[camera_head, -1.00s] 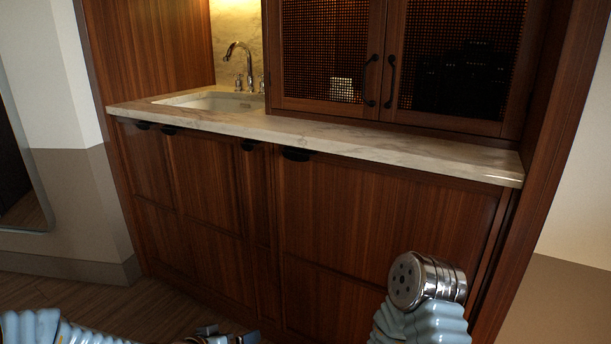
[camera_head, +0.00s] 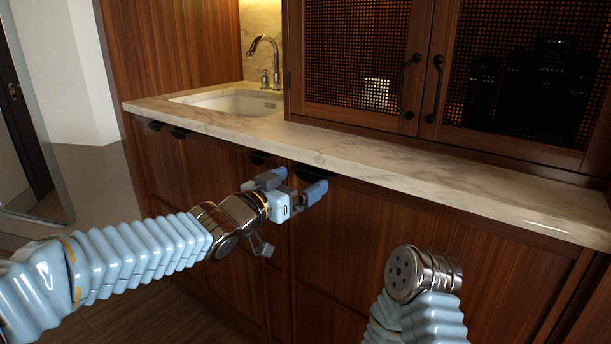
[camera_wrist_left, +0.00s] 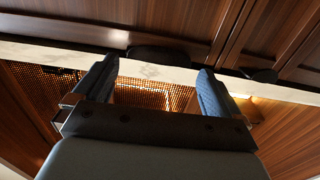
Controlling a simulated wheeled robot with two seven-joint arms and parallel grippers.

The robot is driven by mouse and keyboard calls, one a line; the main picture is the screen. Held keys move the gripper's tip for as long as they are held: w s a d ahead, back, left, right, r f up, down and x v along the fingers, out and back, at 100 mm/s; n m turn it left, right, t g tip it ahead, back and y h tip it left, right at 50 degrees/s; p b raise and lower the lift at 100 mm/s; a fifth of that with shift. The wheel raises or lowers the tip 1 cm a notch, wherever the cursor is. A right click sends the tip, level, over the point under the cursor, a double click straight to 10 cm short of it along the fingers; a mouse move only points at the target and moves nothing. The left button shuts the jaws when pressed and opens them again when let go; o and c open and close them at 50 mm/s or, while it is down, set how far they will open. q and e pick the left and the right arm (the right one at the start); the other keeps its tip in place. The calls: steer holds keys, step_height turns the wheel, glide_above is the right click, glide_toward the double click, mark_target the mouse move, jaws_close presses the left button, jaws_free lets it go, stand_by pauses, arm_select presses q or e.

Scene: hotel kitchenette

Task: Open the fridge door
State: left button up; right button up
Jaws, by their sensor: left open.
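The wooden front panel (camera_head: 400,230) under the right part of the counter has a black cup handle (camera_head: 312,173) at its top left. No label shows which panel is the fridge door. My left gripper (camera_head: 297,187) is open, its blue-grey fingers just in front of and below this handle. In the left wrist view the dark handle (camera_wrist_left: 160,53) lies beyond the open fingertips (camera_wrist_left: 156,70), roughly between them, apparently untouched. The panel looks shut. My right gripper is out of view; only part of my right arm shows at the lower right.
The marble counter (camera_head: 430,175) overhangs the panels just above the handles. More black handles (camera_head: 260,158) line the fronts to the left. A sink (camera_head: 235,102) with a faucet (camera_head: 264,55) is at the back left. Mesh-front upper cabinets (camera_head: 360,60) stand on the counter.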

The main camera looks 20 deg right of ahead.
mark_target(309, 176)
arm_select(q)
steer(key=shift+x, duration=1.6)
steer(key=shift+c, duration=0.4)
steer(key=c, duration=1.2)
steer(key=shift+s+f, duration=0.1)
